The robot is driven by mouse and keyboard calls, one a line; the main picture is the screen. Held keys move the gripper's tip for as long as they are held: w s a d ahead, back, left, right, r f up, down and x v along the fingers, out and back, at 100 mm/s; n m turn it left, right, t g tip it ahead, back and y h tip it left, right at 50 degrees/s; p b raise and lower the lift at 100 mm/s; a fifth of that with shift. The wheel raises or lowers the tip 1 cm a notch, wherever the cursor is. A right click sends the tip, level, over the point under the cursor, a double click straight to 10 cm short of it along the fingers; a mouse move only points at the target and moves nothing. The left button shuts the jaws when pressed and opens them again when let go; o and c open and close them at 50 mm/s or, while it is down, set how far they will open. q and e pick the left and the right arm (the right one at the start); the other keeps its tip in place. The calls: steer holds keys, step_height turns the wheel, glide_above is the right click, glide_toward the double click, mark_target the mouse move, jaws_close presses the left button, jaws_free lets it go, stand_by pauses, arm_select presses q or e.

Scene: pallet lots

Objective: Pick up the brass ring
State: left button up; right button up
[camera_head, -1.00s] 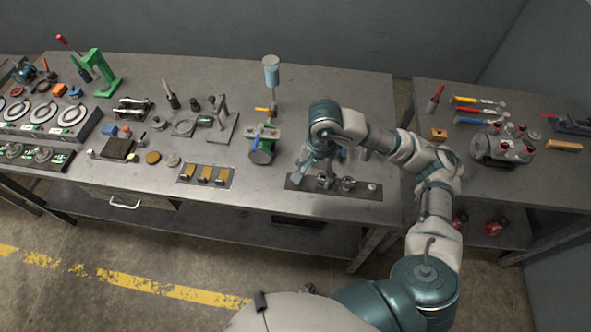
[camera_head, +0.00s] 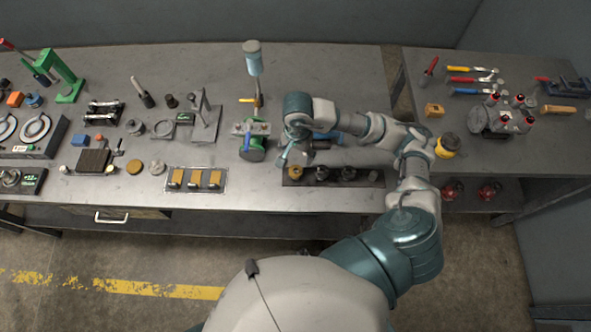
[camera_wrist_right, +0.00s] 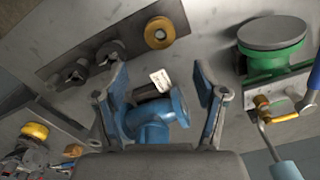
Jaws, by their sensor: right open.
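The brass ring (camera_head: 295,172) lies at the left end of a dark plate (camera_head: 337,182) near the front edge of the bench. In the right wrist view the brass ring (camera_wrist_right: 160,32) lies flat, its dark centre showing, beyond the fingertips. My right gripper (camera_head: 291,158) points down just behind the ring, apart from it. In the wrist view its two fingers (camera_wrist_right: 161,76) are spread wide with nothing held. A blue pipe elbow (camera_wrist_right: 158,120) with a white label shows between the fingers, on the bench below. My left gripper is out of view.
Several dark fittings (camera_head: 321,173) stand on the plate right of the ring. A green round-based device (camera_head: 251,148) stands left of the gripper. A tray with brass blocks (camera_head: 196,180) lies further left. A second table (camera_head: 540,125) with tools stands right.

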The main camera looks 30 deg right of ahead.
mark_target(296, 171)
step_height(296, 171, down, 4)
steer(key=shift+r, duration=0.15)
steer(key=f, duration=0.2)
steer(key=f+p, duration=0.1)
steer(key=shift+s+a+f, duration=0.15)
steer(key=shift+a+f, duration=0.05)
steer(key=shift+f, duration=0.45)
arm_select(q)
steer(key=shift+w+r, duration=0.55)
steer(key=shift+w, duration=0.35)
arm_select(e)
steer(key=c, duration=1.3)
